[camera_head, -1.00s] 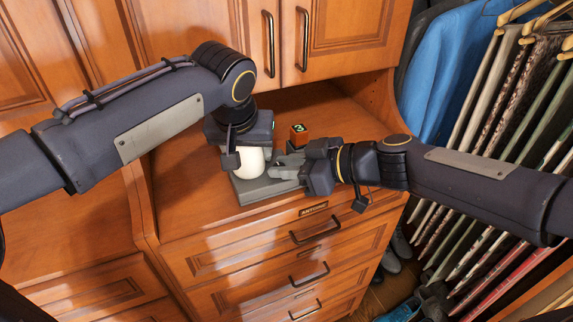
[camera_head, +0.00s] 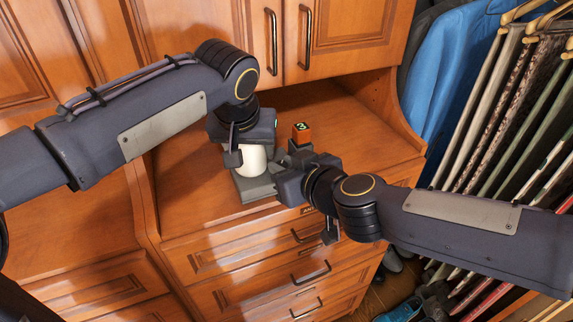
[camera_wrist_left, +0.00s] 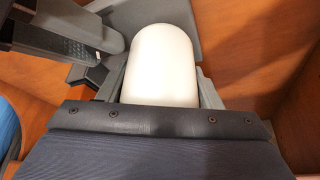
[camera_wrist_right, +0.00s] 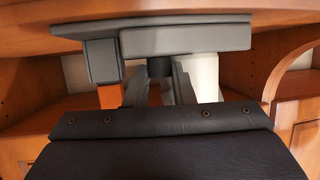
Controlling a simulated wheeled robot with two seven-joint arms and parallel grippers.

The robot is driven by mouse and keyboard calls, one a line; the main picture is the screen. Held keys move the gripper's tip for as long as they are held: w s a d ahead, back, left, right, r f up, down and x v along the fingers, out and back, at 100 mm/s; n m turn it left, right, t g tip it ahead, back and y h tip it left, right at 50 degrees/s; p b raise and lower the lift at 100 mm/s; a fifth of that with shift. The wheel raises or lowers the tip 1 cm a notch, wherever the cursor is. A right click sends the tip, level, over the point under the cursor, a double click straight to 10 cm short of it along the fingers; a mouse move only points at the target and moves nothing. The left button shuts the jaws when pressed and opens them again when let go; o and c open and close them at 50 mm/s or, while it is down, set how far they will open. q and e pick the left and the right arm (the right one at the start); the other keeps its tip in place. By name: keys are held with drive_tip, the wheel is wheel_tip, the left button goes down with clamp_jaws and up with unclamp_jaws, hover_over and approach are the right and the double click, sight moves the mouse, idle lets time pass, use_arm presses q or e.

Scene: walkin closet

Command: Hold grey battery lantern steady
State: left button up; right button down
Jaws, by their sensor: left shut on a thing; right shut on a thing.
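The lantern stands on the cabinet's counter, with a white rounded body (camera_head: 253,158) above a grey base (camera_head: 257,187). My left gripper (camera_head: 245,150) is shut on the white body from above; the body also shows upright between the fingers in the left wrist view (camera_wrist_left: 162,65). My right gripper (camera_head: 284,180) is low at the lantern's right side. In the right wrist view its fingers (camera_wrist_right: 162,85) close around a short dark peg (camera_wrist_right: 160,67) beside a grey block (camera_wrist_right: 190,40). Its fingertips are hidden in the head view.
An orange block with a green symbol (camera_head: 301,132) sits on a grey post just behind my right gripper. Cabinet doors (camera_head: 290,40) rise behind and drawers (camera_head: 310,270) lie below. Hanging clothes (camera_head: 500,130) are at the right. The counter left of the lantern is clear.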

drive_tip(key=shift+a+m+t+h, duration=0.15)
drive_tip(key=shift+m+t+h, duration=0.15)
drive_tip(key=shift+m+h, duration=0.8)
drive_tip(key=shift+a+m+t+h, duration=0.15)
drive_tip(key=shift+m+t+h, duration=0.15)
drive_tip(key=shift+m+h, duration=0.75)
drive_tip(key=shift+h, duration=0.25)
drive_tip(key=c, duration=1.2)
unclamp_jaws()
drive_tip(key=shift+s, duration=0.1)
drive_tip(key=shift+c, duration=0.2)
drive_tip(key=shift+s+a, duration=0.1)
drive_tip(key=shift+s+r, duration=0.15)
drive_tip(key=shift+s, duration=0.05)
drive_tip(key=v, duration=0.7)
drive_tip(key=shift+d, duration=0.3)
drive_tip(key=shift+s, duration=0.15)
